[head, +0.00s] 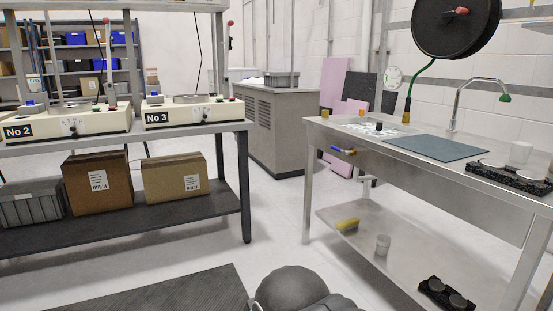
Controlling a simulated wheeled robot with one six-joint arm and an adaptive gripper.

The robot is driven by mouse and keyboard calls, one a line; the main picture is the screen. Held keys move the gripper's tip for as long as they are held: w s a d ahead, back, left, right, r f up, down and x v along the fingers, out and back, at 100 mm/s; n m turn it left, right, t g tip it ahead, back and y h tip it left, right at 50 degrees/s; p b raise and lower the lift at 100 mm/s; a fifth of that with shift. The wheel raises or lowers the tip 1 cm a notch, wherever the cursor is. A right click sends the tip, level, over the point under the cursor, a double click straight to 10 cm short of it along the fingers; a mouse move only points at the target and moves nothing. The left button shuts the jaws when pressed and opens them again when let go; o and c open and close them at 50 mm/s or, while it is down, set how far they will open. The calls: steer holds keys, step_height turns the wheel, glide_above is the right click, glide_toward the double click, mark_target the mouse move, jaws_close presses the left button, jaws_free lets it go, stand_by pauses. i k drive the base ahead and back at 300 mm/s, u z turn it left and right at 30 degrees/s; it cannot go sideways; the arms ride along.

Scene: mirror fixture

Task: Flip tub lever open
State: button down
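A metal wash table (325,131) stands at the right, with a basin-like area (375,127) at its left end; I cannot tell clearly whether this is the tub. A small blue lever (343,151) with a yellowish end sits on the table's front side, just below the top edge. It lies roughly level; whether it is open or closed is too small to tell. A curved tap (480,82) with a green tip rises at the back of the table. My gripper is not in view; only a dark rounded part of my own body shows at the bottom centre.
A blue-grey mat (437,147) and a white cup (520,153) are on the table. A yellow brush (348,224) and a cup (383,244) are on its lower shelf. A workbench (246,200) with boxes stands left. The floor between is clear.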

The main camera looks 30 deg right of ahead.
mark_target(338, 150)
steer(key=z, duration=0.75)
steer(key=i, duration=1.75)
steer(key=z, duration=0.9)
steer(key=k, duration=0.5)
steer(key=u, duration=1)
steer(key=i, duration=0.7)
steer(key=z, duration=0.75)
